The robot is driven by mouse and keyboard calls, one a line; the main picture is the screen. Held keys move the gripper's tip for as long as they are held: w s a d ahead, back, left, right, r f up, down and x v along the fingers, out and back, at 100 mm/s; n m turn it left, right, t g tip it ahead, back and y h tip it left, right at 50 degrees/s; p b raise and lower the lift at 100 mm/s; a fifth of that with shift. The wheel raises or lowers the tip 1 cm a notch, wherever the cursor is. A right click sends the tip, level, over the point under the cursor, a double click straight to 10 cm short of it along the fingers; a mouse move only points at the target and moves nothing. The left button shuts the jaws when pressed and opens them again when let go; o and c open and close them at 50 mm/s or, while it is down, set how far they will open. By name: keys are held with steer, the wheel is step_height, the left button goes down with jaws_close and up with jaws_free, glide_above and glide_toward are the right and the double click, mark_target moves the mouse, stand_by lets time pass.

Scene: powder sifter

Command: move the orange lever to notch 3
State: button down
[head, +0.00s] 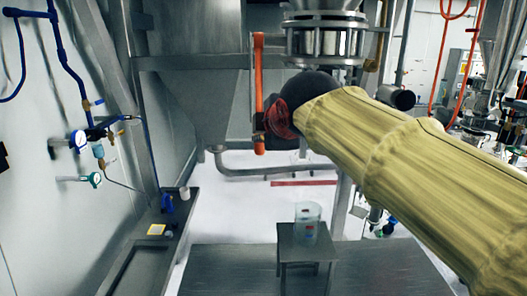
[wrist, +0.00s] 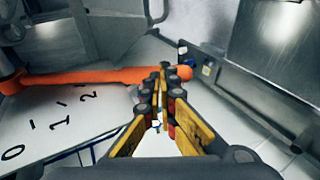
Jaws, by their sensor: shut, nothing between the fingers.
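The orange lever (wrist: 105,75) runs almost level across the wrist view, from its pivot at the left edge to its rounded tip just past my fingers. In the head view the lever (head: 259,85) looks upright, left of my arm's end. A pale scale plate (wrist: 35,135) below it in the wrist view carries the marks 0, 1 and 2; no 3 shows. The lever lies just above the 2. My gripper (wrist: 164,72) is shut and empty, its fingertips overlapping the lever near its tip. Whether they touch is unclear. In the head view my fingers are mostly hidden.
A metal hopper outlet (head: 325,40) hangs right of the lever, above my arm. A clear beaker (head: 307,222) stands on a small metal stand (head: 297,254) below. A dark bench (head: 140,265) runs along the left wall. The floor between is clear.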

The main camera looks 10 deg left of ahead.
steer(key=w+a+f+t+y+b, duration=0.1)
steer(key=w+f+t+b, duration=0.2)
steer(key=w+b, duration=0.4)
steer(key=f+b, duration=0.1)
steer(key=b, duration=0.3)
steer(key=shift+w+a+n+t+y, duration=0.15)
steer(key=shift+a+n+t+y, duration=0.15)
steer(key=shift+a, duration=0.05)
